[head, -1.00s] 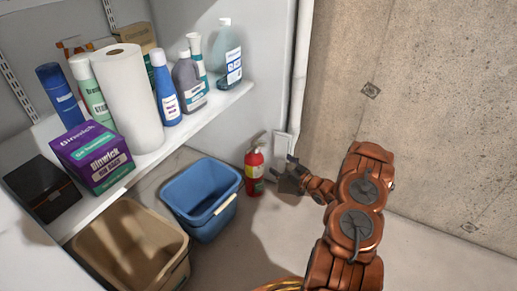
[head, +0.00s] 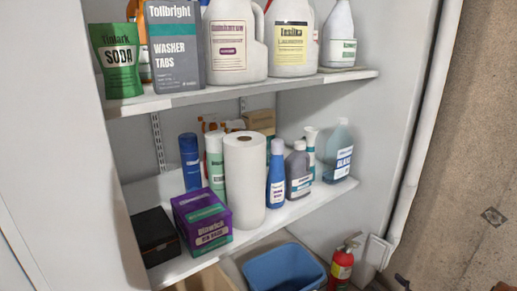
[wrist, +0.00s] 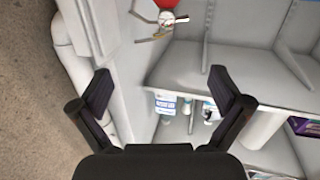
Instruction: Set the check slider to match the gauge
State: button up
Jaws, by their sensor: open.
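Beyond the fingers are the side panel and shelves of a white shelf unit. In the head view the gripper is not clearly visible; only a small reddish-brown bit of my arm shows at the bottom right edge.
White shelves (head: 170,100) hold bottles, a paper towel roll (head: 245,180) and a purple box (head: 202,222). A blue bin (head: 285,270) and a red fire extinguisher (head: 342,266) stand below. A white pipe (head: 418,130) runs beside the concrete wall (head: 480,160).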

jog(key=w+r+g+h+p, duration=0.3)
jog(key=r+p, duration=0.4)
jog(key=r, duration=0.6)
jog(key=w+r+g+h+p, duration=0.3)
jog(key=r+p, duration=0.3)
jog(key=r, duration=0.7)
jog(key=s+a+r+m+g+h+p, duration=0.1)
jog(key=s+a+r+p, duration=0.15)
jog(key=r, duration=0.25)
jog(key=s+a+r+m+g+p, duration=0.1)
jog(key=r+g+p, duration=0.15)
jog(key=r, duration=0.35)
jog(key=s+a+r+g+y+p, duration=0.1)
jog(key=s+a+r+g+p, duration=0.2)
jog(key=s+a+r+p, duration=0.3)
jog(key=s+a+r+m+g+p, duration=0.1)
jog(key=s+a+r+g+p, duration=0.2)
jog(key=s+a+r+p, duration=0.4)
jog(key=s+a+r+g+y+p, duration=0.1)
jog(key=s+a+r+g+p, duration=0.2)
jog(key=s+a+r, duration=1.3)
jog(key=shift+s+a+r+y+p, duration=0.3)
jog(key=shift+s+r+p, duration=1.15)
jog(key=shift+s, duration=4.55)
jog(key=shift+f+p, duration=0.45)
